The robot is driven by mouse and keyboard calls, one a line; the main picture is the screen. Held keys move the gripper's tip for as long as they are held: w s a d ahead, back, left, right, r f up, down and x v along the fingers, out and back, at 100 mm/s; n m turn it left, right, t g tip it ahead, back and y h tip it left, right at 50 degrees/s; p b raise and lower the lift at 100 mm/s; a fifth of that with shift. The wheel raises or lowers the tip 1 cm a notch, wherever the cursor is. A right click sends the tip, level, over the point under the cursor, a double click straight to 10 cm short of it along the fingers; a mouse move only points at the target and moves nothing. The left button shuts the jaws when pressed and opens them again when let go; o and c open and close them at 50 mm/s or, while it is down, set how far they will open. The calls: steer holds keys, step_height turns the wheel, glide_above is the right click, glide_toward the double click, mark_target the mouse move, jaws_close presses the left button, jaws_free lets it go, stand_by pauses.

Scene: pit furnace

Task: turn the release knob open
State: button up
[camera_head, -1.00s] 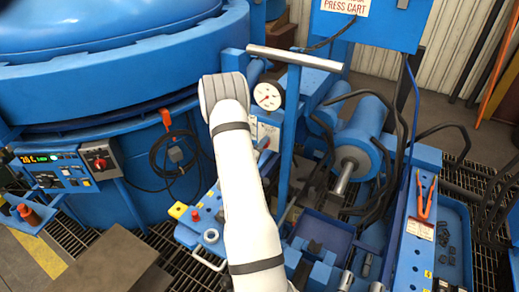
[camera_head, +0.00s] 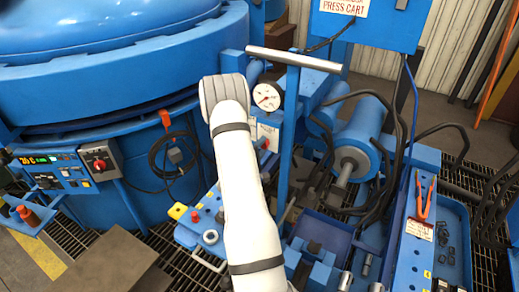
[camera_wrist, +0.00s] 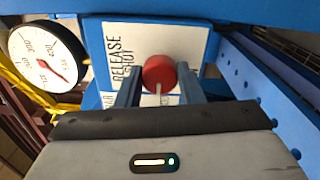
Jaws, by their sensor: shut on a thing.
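The red release knob (camera_wrist: 160,72) is round and sits on a white plate (camera_wrist: 190,42) marked RELEASE in the wrist view. A pale pointer line on it runs down toward my gripper's palm. My gripper (camera_wrist: 159,77) has one dark blue finger on each side of the knob and is shut on it. The lower part of the plate is hidden behind the fingers and palm. In the head view my white arm covers the gripper and most of the knob; the white plate (camera_head: 268,132) shows just right of my wrist.
A round dial gauge (camera_head: 267,97) is close beside the plate; it also shows in the wrist view (camera_wrist: 45,58). A blue upright post (camera_head: 289,135) and a grey crossbar (camera_head: 295,58) stand close to my arm. A blue ram cylinder (camera_head: 357,145) with hoses is to the right.

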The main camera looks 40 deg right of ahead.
steer(key=shift+s+d, duration=0.1)
steer(key=shift+s, duration=0.05)
steer(key=o, duration=1)
steer(key=v, duration=0.8)
steer(key=shift+b, duration=0.35)
